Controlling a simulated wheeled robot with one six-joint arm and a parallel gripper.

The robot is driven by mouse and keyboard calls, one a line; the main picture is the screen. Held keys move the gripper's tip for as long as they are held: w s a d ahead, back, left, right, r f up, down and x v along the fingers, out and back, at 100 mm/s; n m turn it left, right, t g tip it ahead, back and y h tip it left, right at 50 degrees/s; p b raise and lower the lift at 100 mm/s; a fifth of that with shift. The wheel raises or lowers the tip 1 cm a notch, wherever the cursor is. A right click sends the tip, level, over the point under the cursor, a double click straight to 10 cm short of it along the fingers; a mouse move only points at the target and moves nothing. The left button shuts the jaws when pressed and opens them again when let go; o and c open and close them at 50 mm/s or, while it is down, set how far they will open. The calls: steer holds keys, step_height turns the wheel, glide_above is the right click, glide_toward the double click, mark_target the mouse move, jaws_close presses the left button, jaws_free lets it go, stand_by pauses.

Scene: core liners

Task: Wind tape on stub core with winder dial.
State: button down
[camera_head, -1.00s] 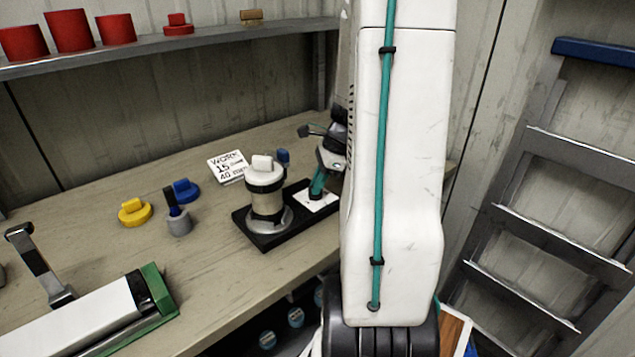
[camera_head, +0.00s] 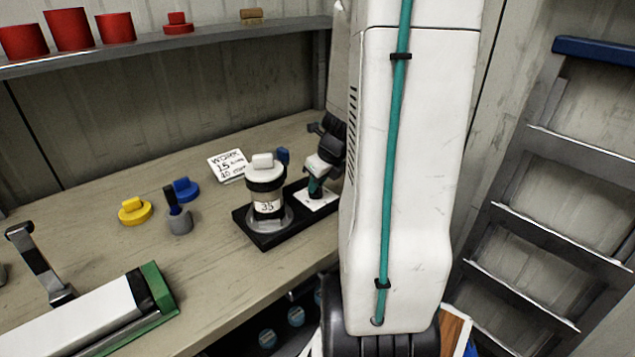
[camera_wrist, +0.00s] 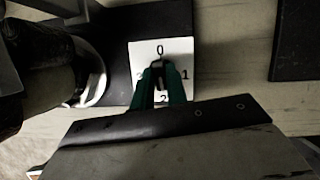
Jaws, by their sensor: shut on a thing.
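The winder stands on a black base (camera_head: 262,238) on the bench. On it the stub core (camera_head: 267,209) stands upright, a pale cylinder with dark bands, a white knobbed cap and a label reading 35. Beside it on the base is the white dial plate (camera_head: 322,199), marked 0, 1 and 2 in the wrist view (camera_wrist: 175,52). My gripper (camera_head: 315,190) points down over the plate. In the wrist view its green fingers (camera_wrist: 161,72) are shut on the small dark dial knob (camera_wrist: 159,84), which is mostly hidden between them. The core's side shows at the wrist view's left.
A white card (camera_head: 228,166) lies behind the winder. Yellow (camera_head: 135,211), blue (camera_head: 186,190) and grey (camera_head: 180,222) knobbed pieces lie to the left. A long white device (camera_head: 75,320) with a green end lies at front left. Red pieces (camera_head: 70,30) stand on the shelf. A ladder (camera_head: 560,200) leans at right.

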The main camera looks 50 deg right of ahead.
steer(key=shift+m+h, duration=0.3)
steer(key=shift+m, duration=0.3)
steer(key=c, duration=1.4)
jaws_free()
steer(key=shift+r, duration=0.15)
steer(key=v, duration=0.7)
steer(key=shift+r, duration=0.3)
steer(key=shift+a, duration=0.1)
